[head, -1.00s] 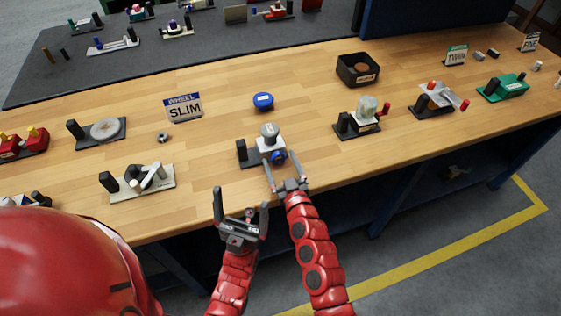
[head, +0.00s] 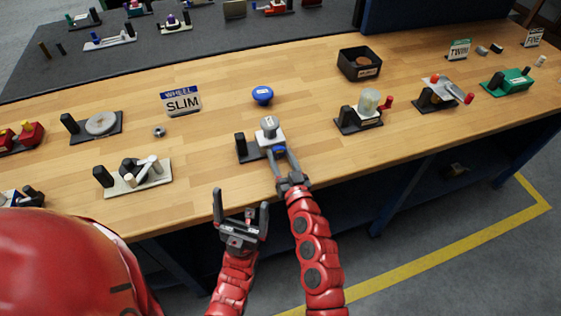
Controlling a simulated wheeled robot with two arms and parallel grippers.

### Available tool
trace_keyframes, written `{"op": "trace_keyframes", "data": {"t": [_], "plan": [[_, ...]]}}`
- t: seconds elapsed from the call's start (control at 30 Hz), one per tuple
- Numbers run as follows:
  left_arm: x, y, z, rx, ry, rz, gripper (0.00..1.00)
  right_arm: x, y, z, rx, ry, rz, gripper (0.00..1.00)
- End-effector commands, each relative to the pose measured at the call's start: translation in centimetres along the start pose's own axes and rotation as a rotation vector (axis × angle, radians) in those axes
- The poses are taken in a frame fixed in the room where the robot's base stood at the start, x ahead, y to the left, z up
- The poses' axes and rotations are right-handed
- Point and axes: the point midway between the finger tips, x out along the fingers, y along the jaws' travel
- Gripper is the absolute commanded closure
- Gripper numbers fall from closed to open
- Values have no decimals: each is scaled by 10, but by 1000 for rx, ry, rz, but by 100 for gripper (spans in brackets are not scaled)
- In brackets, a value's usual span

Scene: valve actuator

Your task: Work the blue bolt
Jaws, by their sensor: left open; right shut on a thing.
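The blue bolt (head: 279,150) is a small blue piece at the front of a valve fixture (head: 268,138) with a black base, a white block and a grey round top. My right gripper (head: 279,154) reaches in from the front edge of the table, with its fingers closed together on the blue bolt. The fingers cover part of the bolt. My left gripper (head: 241,203) is open and empty, in front of the table edge, to the left of the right arm.
A blue knob (head: 263,95) stands behind the fixture. A fixture with a clear dome (head: 368,101) is to the right and a lever fixture (head: 140,174) to the left. A black bin (head: 345,66) sits further back. Bare wood lies around the fixture.

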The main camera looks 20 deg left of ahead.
Motion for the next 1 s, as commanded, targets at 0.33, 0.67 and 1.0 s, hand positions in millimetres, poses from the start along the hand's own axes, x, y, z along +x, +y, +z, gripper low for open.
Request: {"op": "trace_keyframes", "data": {"t": [0.33,0.67,1.0], "plan": [[-4,0,1,0,1,0,0,0,0,2,58,-6,-1,100],[-4,0,1,0,0,0,0,0,0,1,57,-4,-1,15],[-8,0,1,0,0,0,0,-12,0,2,57,-2,-1,15]]}}
